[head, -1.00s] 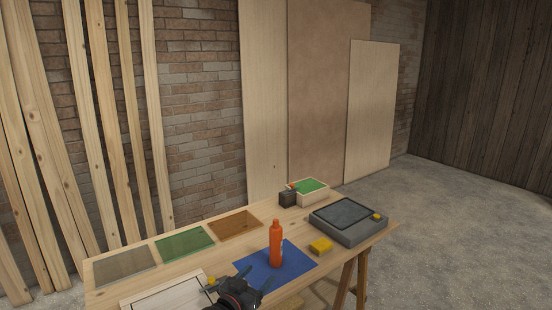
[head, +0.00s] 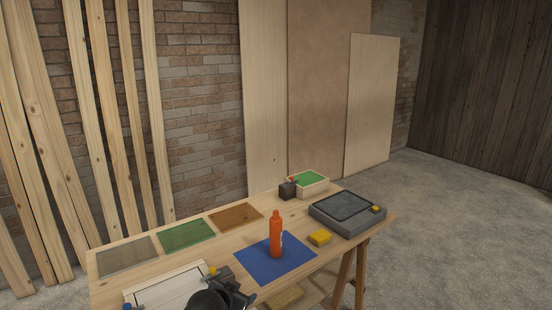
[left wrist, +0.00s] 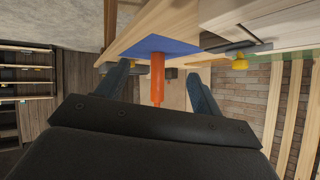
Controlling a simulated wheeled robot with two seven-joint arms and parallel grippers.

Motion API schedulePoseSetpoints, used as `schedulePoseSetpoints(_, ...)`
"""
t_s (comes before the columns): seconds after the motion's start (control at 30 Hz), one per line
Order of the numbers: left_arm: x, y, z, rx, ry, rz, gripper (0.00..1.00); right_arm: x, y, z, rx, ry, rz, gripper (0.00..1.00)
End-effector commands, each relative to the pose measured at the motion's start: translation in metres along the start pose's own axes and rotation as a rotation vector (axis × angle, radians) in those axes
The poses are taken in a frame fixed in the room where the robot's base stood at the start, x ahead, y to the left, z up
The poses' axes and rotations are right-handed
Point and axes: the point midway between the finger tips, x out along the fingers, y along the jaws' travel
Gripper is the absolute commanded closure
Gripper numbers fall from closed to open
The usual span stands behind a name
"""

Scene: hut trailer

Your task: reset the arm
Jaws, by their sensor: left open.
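My left gripper (head: 238,292) is at the bottom of the head view, in front of the bench's near edge, beside the blue mat (head: 262,270). In the left wrist view its two fingers (left wrist: 158,78) are apart with nothing held between them. An orange bottle (head: 276,237) stands upright on the mat, apart from the gripper. The bottle (left wrist: 158,82) shows between the fingers in the left wrist view, beyond them. My right gripper is in neither view.
A pale board with a yellow-knobbed clamp (head: 213,270) lies near my gripper. Planks lean on the wall.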

Motion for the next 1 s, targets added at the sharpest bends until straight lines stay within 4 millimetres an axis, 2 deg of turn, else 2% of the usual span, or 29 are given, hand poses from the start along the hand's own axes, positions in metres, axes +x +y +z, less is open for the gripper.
schedulePoseSetpoints(0.27, -0.057, 0.015, 0.082, -0.069, -0.298, -0.048, 0.33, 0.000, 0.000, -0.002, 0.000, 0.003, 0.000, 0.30)
schedulePoseSetpoints(0.47, -0.098, 0.039, 0.147, -0.148, -0.459, -0.048, 0.33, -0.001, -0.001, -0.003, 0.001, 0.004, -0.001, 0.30)
schedulePoseSetpoints(0.77, -0.150, 0.084, 0.234, -0.269, -0.595, -0.022, 0.33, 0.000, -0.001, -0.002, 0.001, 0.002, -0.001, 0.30)
schedulePoseSetpoints(1.0, -0.188, 0.131, 0.306, -0.352, -0.720, 0.024, 0.33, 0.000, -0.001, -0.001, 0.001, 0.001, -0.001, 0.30)
